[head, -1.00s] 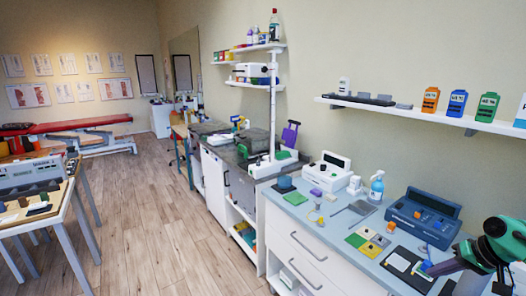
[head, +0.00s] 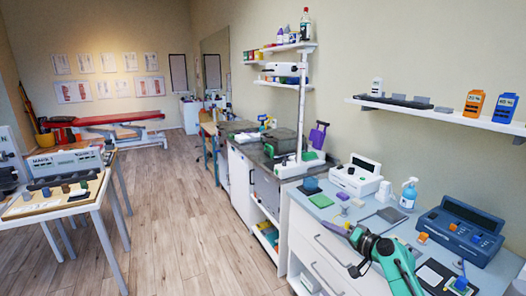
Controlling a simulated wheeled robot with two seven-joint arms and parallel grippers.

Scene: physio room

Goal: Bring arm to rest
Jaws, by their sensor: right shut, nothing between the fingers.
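My right arm comes in from the lower right over the light blue counter top (head: 325,201). Its forearm is teal and black. My right gripper (head: 337,229) is at the arm's far end, small in the picture, pointing left above the counter's front edge. It is shut, with nothing held. The arm hides part of the counter and some small items there. My left gripper is not in view.
On the counter are a blue device (head: 459,231), a spray bottle (head: 408,195) and a white device (head: 356,178). A wall shelf (head: 435,113) hangs above. A table (head: 60,205) stands at left. The wooden floor (head: 185,225) between is clear.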

